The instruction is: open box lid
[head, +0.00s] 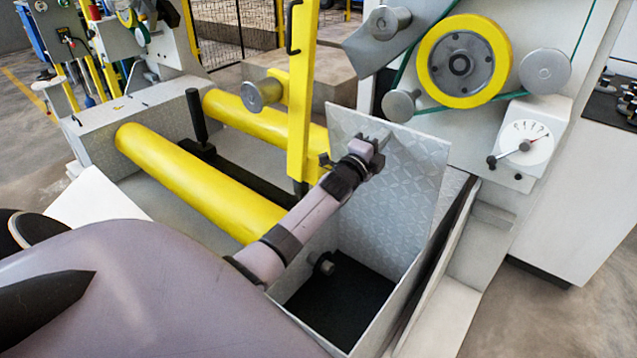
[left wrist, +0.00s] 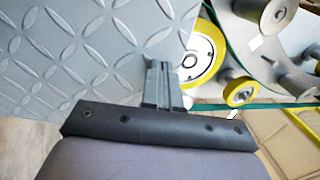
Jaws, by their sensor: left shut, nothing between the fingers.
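The box lid (head: 408,195) is a grey diamond-patterned metal plate. It stands raised and steeply tilted at the back of the box (head: 392,322), whose dark inside shows below it. My left gripper (head: 380,140) is shut and empty, in front of the lid near its upper edge. In the left wrist view the shut fingers (left wrist: 164,82) overlap the edge of the lid (left wrist: 75,55), which fills the upper left. I cannot tell whether they touch it. My right gripper is not in view.
Two yellow rollers (head: 195,180) lie left of the box. A yellow post (head: 300,90) stands just left of the lid. Behind and right are a yellow wheel (head: 440,65) with a green belt and a white dial gauge (head: 528,140).

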